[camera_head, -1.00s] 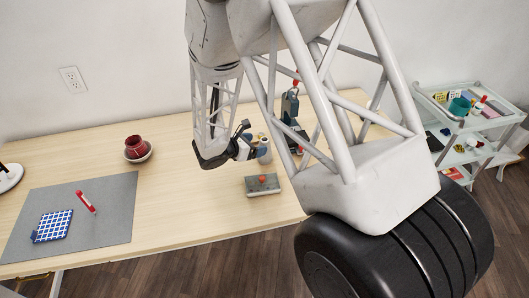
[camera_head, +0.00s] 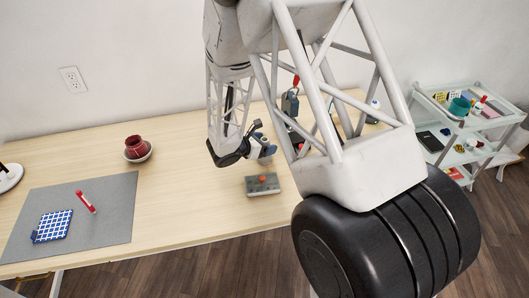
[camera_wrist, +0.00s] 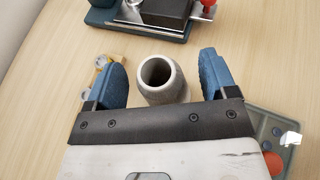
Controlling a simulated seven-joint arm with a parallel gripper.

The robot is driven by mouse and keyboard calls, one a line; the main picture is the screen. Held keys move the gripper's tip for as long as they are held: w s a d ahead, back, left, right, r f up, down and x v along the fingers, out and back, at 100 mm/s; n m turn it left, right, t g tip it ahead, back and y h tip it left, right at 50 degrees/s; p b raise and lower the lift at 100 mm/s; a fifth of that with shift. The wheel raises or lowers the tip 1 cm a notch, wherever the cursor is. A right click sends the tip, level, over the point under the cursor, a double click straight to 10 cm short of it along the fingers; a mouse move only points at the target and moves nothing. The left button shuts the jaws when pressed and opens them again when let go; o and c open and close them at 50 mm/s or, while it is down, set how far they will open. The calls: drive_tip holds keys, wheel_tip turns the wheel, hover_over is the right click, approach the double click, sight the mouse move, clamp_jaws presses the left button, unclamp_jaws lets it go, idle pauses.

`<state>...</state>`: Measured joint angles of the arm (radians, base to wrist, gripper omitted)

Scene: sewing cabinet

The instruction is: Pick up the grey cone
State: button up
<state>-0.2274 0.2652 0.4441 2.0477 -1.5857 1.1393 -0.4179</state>
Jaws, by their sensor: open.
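The grey cone (camera_wrist: 161,84) is a hollow, pale grey tapered piece with a round opening facing up, seen in the wrist view. It stands on the wooden table between the two blue finger pads of my gripper (camera_wrist: 161,64). My gripper is open, with a gap visible on each side of the cone. In the head view my gripper (camera_head: 264,146) is low over the table, and I cannot clearly make out the cone there.
A grey-green box with a red button (camera_head: 262,184) lies close by, beside my gripper's right side in the wrist view (camera_wrist: 262,122). A dark device with a red knob (camera_wrist: 150,18) stands beyond the cone. Small yellowish and clear pieces (camera_wrist: 98,72) lie by the left finger.

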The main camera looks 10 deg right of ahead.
drive_tip(key=c, duration=1)
drive_tip(key=shift+r, duration=0.15)
wheel_tip(320, 180, up, 10)
idle(0.5)
idle(0.5)
